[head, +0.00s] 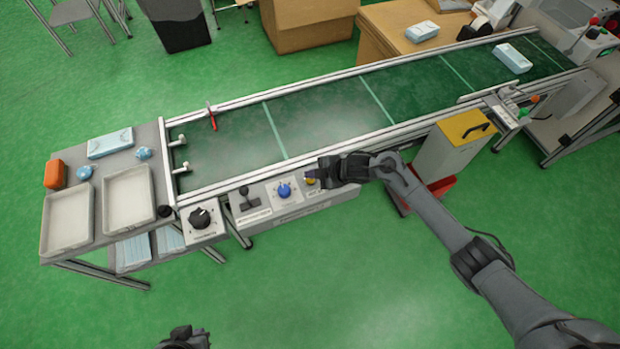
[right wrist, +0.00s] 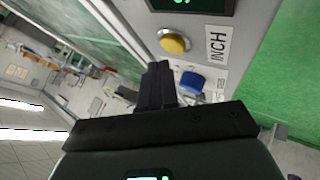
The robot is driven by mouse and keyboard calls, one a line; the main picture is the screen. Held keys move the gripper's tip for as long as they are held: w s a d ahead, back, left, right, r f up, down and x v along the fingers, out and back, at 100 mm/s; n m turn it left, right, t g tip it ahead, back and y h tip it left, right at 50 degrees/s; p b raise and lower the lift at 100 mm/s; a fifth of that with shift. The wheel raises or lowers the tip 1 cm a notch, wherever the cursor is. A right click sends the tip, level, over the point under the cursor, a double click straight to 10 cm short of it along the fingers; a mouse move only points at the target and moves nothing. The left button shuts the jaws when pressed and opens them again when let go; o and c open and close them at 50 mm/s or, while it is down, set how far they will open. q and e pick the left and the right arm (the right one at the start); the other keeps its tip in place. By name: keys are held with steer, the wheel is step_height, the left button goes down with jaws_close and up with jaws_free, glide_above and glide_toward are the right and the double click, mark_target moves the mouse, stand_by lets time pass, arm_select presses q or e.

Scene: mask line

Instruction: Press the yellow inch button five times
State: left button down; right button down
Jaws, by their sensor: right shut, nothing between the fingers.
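The yellow inch button (right wrist: 174,43) is a round dome in a metal ring, beside the INCH label (right wrist: 216,45) in the right wrist view. In the head view the yellow button (head: 311,180) shows at the right part of the control panel, partly hidden by my right gripper. My right gripper (head: 326,168) is shut and empty, close by the button. In the right wrist view its fingertips (right wrist: 158,68) appear just short of the button, with a gap in the picture; I cannot tell the depth. My left gripper (head: 186,338) shows only in part at the bottom edge, its fingers unclear.
A blue knob (head: 284,190) and a black lever (head: 247,196) are left of the button, with a black dial (head: 200,218) further left. The conveyor (head: 320,125) runs behind, bearing a white-blue pack (head: 512,58). A yellow-topped box (head: 462,128) stands right. The front floor is clear.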

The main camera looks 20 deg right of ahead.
stand_by(0.5)
steer(key=shift+f, duration=0.4)
stand_by(0.3)
